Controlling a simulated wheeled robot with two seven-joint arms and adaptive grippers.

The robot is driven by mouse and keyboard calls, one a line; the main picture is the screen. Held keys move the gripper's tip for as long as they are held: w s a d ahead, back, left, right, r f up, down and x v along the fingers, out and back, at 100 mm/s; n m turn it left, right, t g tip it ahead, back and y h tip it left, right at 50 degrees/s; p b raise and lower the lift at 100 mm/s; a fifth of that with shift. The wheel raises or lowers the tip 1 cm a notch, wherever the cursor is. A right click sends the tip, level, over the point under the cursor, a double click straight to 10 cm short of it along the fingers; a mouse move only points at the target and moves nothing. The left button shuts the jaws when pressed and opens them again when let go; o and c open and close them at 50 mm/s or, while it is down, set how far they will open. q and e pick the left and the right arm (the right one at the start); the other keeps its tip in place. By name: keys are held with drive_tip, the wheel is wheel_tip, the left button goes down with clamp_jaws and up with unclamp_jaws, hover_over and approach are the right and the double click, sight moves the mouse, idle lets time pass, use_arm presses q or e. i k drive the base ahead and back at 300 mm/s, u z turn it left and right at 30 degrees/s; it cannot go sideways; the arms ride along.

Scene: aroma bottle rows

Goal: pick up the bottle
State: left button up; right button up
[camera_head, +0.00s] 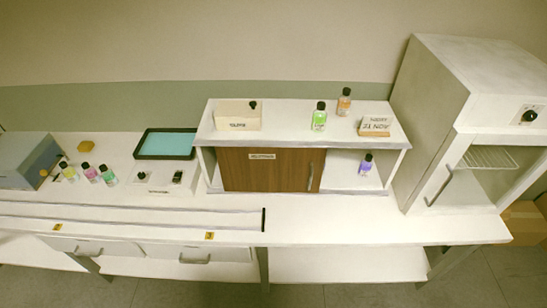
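Several small bottles with dark caps are in the head view. A yellow bottle (69,173), a pink bottle (89,173) and a teal-green bottle (109,176) stand in a row on the left of the bench. A bright green bottle (319,119) and an orange bottle (344,104) stand on top of the cabinet. A purple bottle (365,166) stands in the cabinet's open right compartment. The picture does not show which bottle is meant. Neither of my grippers is in view.
The white cabinet (216,186) has a brown sliding door (262,174). A cream box (238,118) and a sign block (375,125) sit on its top. A teal tray (168,144), a blue-grey box (20,165) and a white oven-like unit (430,100) flank it. The front bench (380,230) is clear.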

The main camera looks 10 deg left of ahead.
sight(109, 178)
drive_tip(key=u, duration=2.05)
drive_tip(key=k, duration=0.6)
drive_tip(key=u, duration=1.2)
drive_tip(key=i, duration=2.8)
drive_tip(key=z, duration=1.5)
drive_tip(key=i, duration=0.8)
drive_tip(key=z, duration=0.95)
